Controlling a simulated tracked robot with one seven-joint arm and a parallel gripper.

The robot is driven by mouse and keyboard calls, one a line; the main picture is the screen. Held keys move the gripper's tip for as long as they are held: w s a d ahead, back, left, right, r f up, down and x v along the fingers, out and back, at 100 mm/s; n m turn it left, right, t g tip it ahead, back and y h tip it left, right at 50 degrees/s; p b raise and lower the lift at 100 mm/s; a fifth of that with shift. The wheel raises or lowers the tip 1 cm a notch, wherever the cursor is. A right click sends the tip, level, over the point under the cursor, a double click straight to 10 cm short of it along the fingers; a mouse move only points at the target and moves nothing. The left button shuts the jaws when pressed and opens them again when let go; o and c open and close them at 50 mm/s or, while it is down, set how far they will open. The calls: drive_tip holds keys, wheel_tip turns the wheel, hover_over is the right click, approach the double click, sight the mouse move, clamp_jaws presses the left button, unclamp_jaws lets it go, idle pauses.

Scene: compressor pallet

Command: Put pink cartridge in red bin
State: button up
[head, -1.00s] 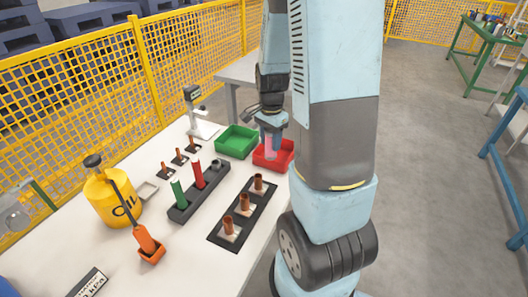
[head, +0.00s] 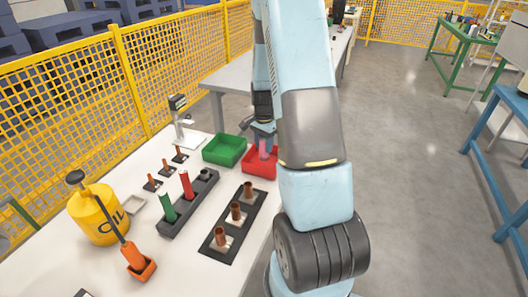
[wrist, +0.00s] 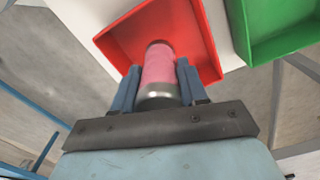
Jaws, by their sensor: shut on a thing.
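My gripper (wrist: 156,88) is shut on the pink cartridge (wrist: 158,66), with a blue finger on each side of it and its metal end toward the palm. In the wrist view the cartridge's far end overlaps the inside of the red bin (wrist: 118,44). In the head view the cartridge (head: 264,150) shows as a small pinkish shape over the red bin (head: 256,171), and my arm hides part of the bin. I cannot tell whether the cartridge touches the bin floor.
A green bin (head: 224,150) stands just left of the red bin. A black rack (head: 190,207) with a green and a red cartridge and a dark strip (head: 222,246) with brown posts lie nearer. A yellow oil can (head: 97,216) stands at left.

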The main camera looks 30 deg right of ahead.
sight(264, 151)
drive_tip(key=shift+w+d+f, duration=0.2)
drive_tip(key=shift+w+f, duration=0.05)
drive_tip(key=shift+f, duration=0.25)
drive_tip(key=shift+w+d+f, duration=0.15)
drive_tip(key=shift+w+f, duration=0.05)
drive_tip(key=shift+f, duration=0.25)
wheel_tip(264, 151, down, 3)
drive_tip(key=shift+r, duration=0.2)
drive_tip(key=o, duration=1.1)
